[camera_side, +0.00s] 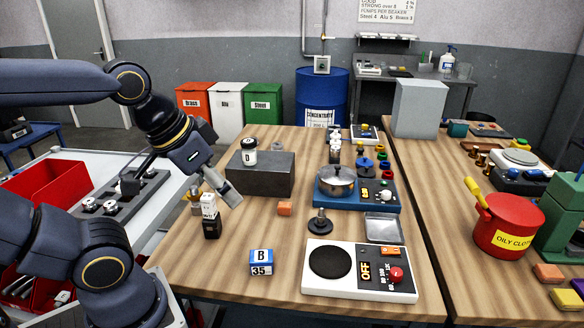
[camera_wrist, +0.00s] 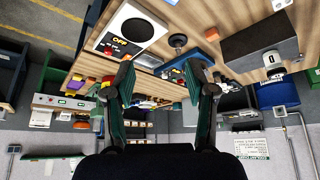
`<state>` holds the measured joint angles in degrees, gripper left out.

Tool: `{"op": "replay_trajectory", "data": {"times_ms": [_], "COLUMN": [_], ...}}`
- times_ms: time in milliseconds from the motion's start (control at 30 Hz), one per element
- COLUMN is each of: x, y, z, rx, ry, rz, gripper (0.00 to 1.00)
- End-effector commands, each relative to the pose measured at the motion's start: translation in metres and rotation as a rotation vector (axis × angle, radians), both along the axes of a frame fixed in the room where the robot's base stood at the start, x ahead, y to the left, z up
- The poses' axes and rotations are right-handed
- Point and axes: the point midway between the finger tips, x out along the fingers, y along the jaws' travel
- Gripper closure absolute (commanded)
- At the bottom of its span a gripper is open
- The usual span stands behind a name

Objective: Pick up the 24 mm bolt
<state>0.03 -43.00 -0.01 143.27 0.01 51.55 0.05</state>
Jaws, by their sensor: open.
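My gripper (camera_side: 216,192) hangs at the left side of the wooden table in the side view, close to a small white-and-black block stack (camera_side: 210,216). In the wrist view my gripper (camera_wrist: 160,84) has its two fingers wide apart with nothing between them. I cannot make out a bolt marked 24 mm. A dark rack (camera_side: 137,190) on the white bench at the left holds several small light-topped pieces (camera_side: 90,204), too small to identify. A dark round-based piece with an upright stem (camera_side: 320,221) stands mid-table; I cannot tell whether it is a bolt.
A dark grey block (camera_side: 262,178) carries a jar marked D (camera_side: 249,152). Nearby are a pot on a blue base (camera_side: 337,180), a block marked B 35 (camera_side: 261,263), an orange cube (camera_side: 285,208) and a white hotplate unit (camera_side: 360,286). The table's front left is mostly clear.

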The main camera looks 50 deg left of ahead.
Motion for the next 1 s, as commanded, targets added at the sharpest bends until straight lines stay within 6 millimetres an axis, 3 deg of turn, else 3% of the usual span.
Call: {"op": "replay_trajectory", "data": {"times_ms": [467, 667, 1000], "x": [0.0002, 0.0002, 0.0000], "y": [0.0001, 0.0001, 0.0002], "z": [0.0001, 0.0001, 0.0001], "rx": [-0.001, -0.001, 0.010], "ry": [0.000, 0.000, 0.001], "rz": [0.002, 0.002, -0.019], "gripper": [0.44, 0.27, 0.27]}}
